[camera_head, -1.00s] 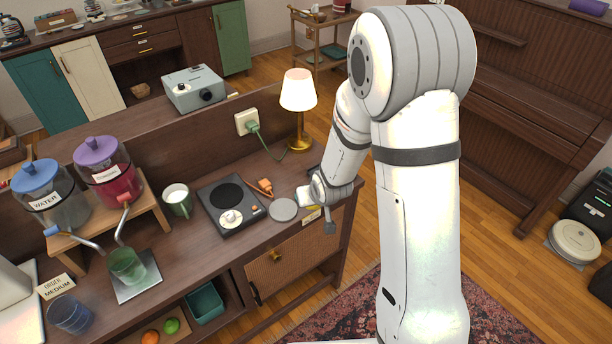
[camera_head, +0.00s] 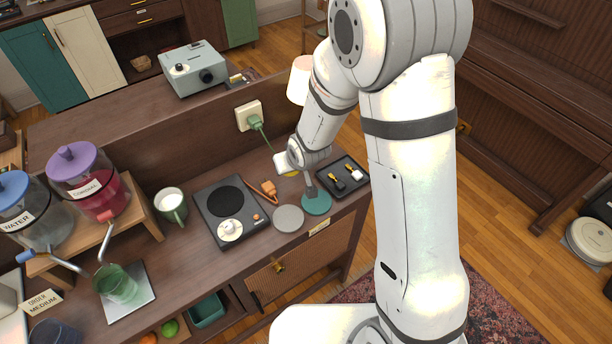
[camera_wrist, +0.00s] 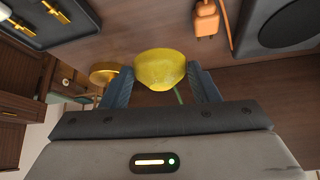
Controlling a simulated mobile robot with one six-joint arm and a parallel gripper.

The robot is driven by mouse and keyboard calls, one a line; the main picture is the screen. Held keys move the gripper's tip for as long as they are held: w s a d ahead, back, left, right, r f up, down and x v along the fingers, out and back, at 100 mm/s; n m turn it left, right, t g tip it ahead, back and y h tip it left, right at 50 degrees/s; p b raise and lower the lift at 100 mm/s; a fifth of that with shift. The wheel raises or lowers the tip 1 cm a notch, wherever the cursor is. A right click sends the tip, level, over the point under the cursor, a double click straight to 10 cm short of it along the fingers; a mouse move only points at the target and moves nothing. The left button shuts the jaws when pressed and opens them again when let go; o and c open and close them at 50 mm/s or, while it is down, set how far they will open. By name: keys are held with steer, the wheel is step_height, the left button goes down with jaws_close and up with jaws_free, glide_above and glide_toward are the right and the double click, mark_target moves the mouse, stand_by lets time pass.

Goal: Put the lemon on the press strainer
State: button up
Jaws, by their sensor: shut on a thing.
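My gripper (camera_wrist: 160,82) is shut on a yellow lemon (camera_wrist: 160,68), with one finger on each side of it in the wrist view. In the head view a small yellow bit of the lemon (camera_head: 291,173) shows beside my wrist, above the back of the counter; most of it is hidden. I cannot make out the press strainer for certain in either view. A teal round piece (camera_head: 317,205) lies on the counter right of a grey disc (camera_head: 288,219); part of my wrist overlaps it, and I cannot tell whether it belongs to the press.
A dark tray (camera_head: 354,190) with small tools lies at the counter's right end. An orange plug (camera_head: 268,187) and a black hot plate (camera_head: 226,239) are to the left. The lamp (camera_head: 299,84) stands close behind my arm. A green cord (camera_head: 264,138) runs from the wall socket.

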mark_target(291, 184)
step_height(291, 184, down, 4)
steer(key=shift+w+r+p, duration=0.15)
steer(key=shift+r+p, duration=0.1)
steer(key=shift+p, duration=0.05)
steer(key=shift+f+p, duration=0.35)
steer(key=shift+f, duration=1.75)
steer(key=shift+f, duration=0.1)
steer(key=shift+f, duration=0.15)
steer(key=o, duration=0.7)
steer(key=shift+r, duration=0.2)
steer(key=shift+r, duration=0.15)
steer(key=b+v, duration=0.1)
steer(key=v, duration=1.1)
